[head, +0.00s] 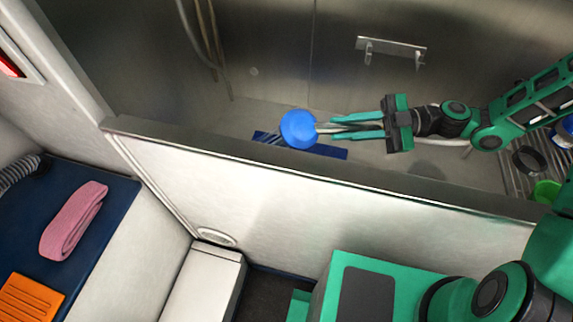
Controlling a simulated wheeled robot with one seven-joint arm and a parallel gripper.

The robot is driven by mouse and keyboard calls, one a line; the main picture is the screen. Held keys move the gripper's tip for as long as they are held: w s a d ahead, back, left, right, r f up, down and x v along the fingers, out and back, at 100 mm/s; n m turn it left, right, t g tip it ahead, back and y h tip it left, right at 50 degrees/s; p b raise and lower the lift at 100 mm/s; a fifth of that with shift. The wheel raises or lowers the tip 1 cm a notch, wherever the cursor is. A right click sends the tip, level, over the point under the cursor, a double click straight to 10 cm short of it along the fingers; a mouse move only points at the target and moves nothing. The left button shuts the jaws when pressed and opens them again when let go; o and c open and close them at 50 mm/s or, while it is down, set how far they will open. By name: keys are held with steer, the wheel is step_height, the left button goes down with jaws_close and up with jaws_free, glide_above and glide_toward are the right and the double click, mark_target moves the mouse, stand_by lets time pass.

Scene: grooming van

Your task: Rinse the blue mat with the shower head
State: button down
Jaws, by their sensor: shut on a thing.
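The blue shower head (298,128) is round and sits at the tips of my gripper (345,127), near the middle of the head view. My gripper is shut on the shower head's handle, which runs between the two green fingers. The blue mat (322,150) lies on the floor of the metal tub, below the shower head. The shower head covers part of the mat, and the tub's front wall may hide its near edge. The height of the shower head above the mat is hard to tell. I cannot make out any water.
The tub's front rim (230,155) runs between my base and the mat. A metal bracket (391,48) is on the back wall. A rack with a green cup (546,191) is at right. A pink towel (74,220) and orange item (30,298) lie on a dark blue top at left.

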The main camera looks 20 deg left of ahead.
steer(key=shift+a, duration=0.5)
steer(key=shift+d, duration=0.15)
steer(key=shift+d, duration=0.45)
steer(key=shift+a, duration=0.15)
steer(key=shift+a, duration=0.45)
steer(key=shift+r, duration=3.55)
